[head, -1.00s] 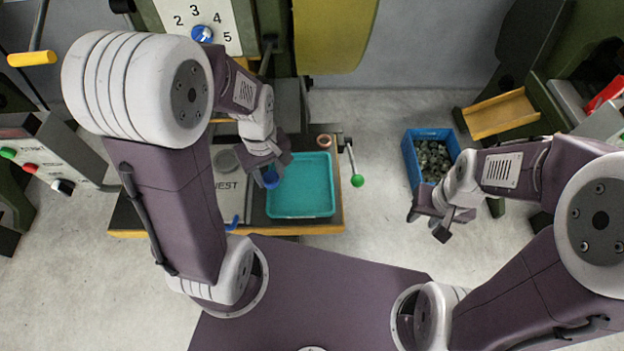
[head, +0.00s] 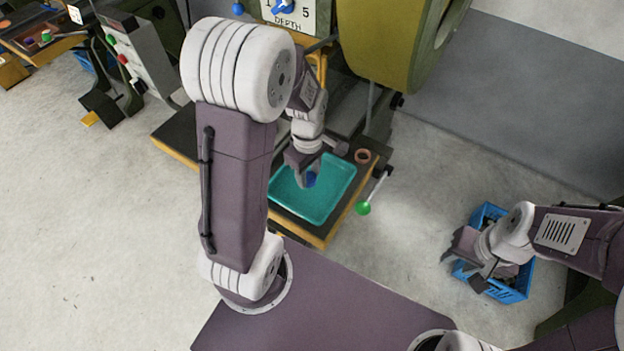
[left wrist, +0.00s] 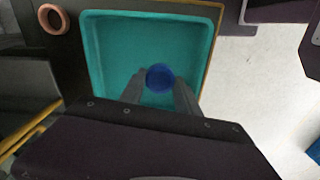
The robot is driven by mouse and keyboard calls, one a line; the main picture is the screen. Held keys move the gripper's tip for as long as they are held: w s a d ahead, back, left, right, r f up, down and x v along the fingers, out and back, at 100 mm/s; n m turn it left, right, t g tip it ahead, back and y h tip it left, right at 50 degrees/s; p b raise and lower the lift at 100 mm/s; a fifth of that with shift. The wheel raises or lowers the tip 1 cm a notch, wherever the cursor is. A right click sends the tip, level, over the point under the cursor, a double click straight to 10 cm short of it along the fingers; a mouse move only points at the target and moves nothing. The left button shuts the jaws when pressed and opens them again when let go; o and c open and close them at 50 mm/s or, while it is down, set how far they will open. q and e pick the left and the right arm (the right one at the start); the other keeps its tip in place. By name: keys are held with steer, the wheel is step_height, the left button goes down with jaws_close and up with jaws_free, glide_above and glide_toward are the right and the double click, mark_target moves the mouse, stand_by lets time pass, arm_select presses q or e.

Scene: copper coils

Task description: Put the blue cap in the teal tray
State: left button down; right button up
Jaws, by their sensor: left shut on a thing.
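The blue cap (left wrist: 160,77) is between the two fingers of my left gripper (left wrist: 160,88) in the left wrist view. In the head view the cap (head: 310,179) shows at the tip of my left gripper (head: 308,174). The teal tray (head: 338,188) lies on the dark bench, and the cap is over its inside area. In the left wrist view the tray (left wrist: 101,60) frames the cap. I cannot tell how high above the tray floor the cap is. My right gripper (head: 467,262) is far right, over the blue crate, and looks open and empty.
A copper ring (head: 363,156) lies on the bench beside the tray's far edge. A lever with a green knob (head: 363,208) sticks out at the bench's right side. A blue crate (head: 520,283) with small parts stands on the floor at right.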

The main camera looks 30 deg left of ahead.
mark_target(311, 176)
arm_select(q)
steer(key=w+f, duration=0.1)
steer(key=w, duration=0.1)
steer(key=shift+w+a+f, duration=0.35)
steer(key=shift+w+a, duration=0.05)
step_height(311, 176, down, 3)
steer(key=shift+s+f+b, duration=0.1)
steer(key=shift+f+b, duration=0.1)
steer(key=shift+b, duration=0.45)
steer(key=shift+f, duration=0.3)
steer(key=shift+f, duration=0.1)
steer(key=c, duration=0.9)
jaws_free()
